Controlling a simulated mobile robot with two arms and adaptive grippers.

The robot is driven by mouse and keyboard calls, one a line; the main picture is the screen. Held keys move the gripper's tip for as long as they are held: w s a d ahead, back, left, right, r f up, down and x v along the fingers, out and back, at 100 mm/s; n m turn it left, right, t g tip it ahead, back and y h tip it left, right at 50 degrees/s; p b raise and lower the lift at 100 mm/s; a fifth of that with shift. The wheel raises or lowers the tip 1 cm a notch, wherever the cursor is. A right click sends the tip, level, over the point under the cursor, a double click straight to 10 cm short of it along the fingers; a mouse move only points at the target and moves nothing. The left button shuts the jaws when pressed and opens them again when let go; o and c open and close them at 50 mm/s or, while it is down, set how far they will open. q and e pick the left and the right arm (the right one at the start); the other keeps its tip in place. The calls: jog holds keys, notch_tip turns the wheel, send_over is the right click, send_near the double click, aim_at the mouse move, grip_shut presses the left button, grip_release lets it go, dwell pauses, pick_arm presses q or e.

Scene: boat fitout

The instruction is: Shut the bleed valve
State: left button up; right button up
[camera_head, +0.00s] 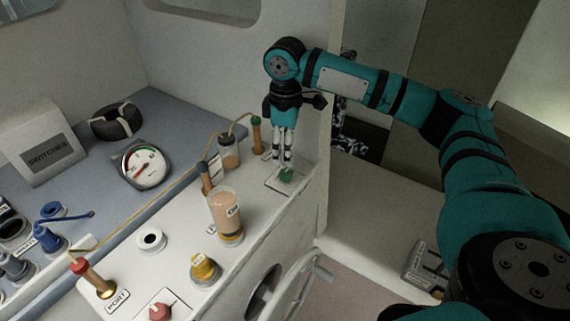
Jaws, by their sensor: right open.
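A small green knob (286,175) sits on a pale square plate at the far right end of the white console (181,260). No label on it can be read, so I cannot tell for sure that it is the bleed valve. My right gripper (282,163) points down from above, directly over the green knob. Its fingers are open, with the tips close to the knob; I cannot tell whether they touch it. A red knob (160,311) sits on another plate at the near edge. My left gripper is out of view.
A clear cup of brownish fluid (225,213), a yellow-capped fitting (204,268) and a white ring (151,240) stand on the console. A wheel (301,290) protrudes from the console's front.

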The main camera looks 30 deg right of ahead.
aim_at(286, 172)
notch_tip(286, 172, down, 5)
jog(key=shift+s+r+p, duration=0.15)
jog(key=shift+p, duration=0.5)
notch_tip(286, 172, down, 2)
jog(key=shift+f, duration=0.25)
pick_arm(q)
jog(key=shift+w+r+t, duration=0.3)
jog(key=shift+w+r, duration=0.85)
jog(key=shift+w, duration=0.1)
pick_arm(e)
grip_shut()
